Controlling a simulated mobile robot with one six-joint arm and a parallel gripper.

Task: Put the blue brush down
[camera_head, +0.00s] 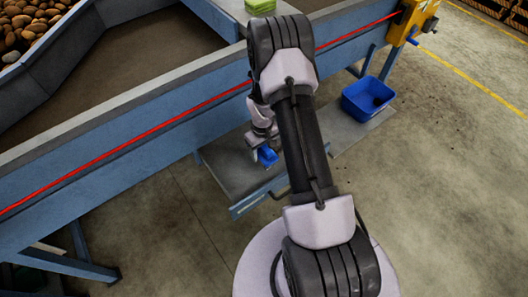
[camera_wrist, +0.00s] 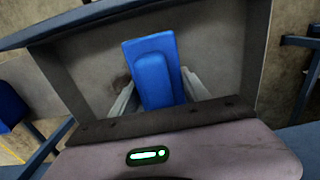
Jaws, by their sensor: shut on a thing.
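The blue brush (camera_head: 267,156) is in my gripper (camera_head: 261,150), low beside the blue machine frame and over a grey shelf (camera_head: 225,170). In the wrist view, the brush (camera_wrist: 152,68) shows its blue back between the two pale fingers of my gripper (camera_wrist: 157,80), which are shut on it. Behind it is the flat grey face of the shelf (camera_wrist: 222,50) with a raised edge. I cannot tell whether the brush touches the shelf. Its underside is hidden, and my arm covers part of the shelf in the head view.
A red cord (camera_head: 130,137) runs along the blue machine side. A green block (camera_head: 260,5) sits on top of the machine. Potatoes (camera_head: 25,22) lie at upper left. Open floor (camera_head: 450,200) is at right.

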